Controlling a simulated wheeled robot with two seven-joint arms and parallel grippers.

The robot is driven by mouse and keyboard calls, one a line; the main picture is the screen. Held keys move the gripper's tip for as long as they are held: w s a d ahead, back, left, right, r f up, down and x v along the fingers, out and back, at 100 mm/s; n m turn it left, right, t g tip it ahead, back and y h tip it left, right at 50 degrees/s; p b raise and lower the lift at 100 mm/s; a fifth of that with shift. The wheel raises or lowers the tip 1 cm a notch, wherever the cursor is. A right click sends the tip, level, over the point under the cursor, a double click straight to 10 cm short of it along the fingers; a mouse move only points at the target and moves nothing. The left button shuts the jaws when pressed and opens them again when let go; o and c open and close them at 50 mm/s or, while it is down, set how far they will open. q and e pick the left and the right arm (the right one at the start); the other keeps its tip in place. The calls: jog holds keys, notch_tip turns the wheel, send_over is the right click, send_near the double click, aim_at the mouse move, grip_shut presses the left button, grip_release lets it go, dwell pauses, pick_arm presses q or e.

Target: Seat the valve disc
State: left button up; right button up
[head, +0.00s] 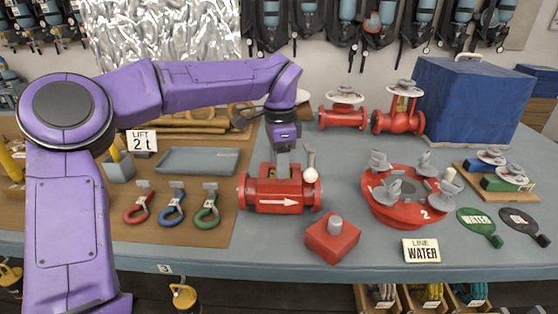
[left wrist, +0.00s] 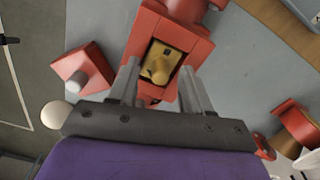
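A red valve body (head: 278,203) with a white arrow stands on the bench. In the left wrist view a brass piece with a short round stem (left wrist: 159,68) sits in the square opening of the red valve body (left wrist: 197,48); it looks like the valve disc, but I cannot tell how deep it sits. My left gripper (head: 283,172) points down over the body. Its two grey fingers (left wrist: 160,82) are apart, one on each side of the opening, with a gap to the brass stem. A red block with a grey knob (head: 333,240) lies in front. My right gripper is not in view.
A white ball (head: 311,175) stands close beside my left gripper. A red turntable (head: 385,208) with several grey parts is to the right, behind a "LINE WATER" sign (head: 422,250). Shackles (head: 172,208) and a grey tray (head: 197,160) lie left. Red valves (head: 398,122) stand behind.

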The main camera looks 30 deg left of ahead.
pick_arm(q)
notch_tip(320, 180, up, 10)
jog(key=shift+r, duration=0.25)
dwell(0.6)
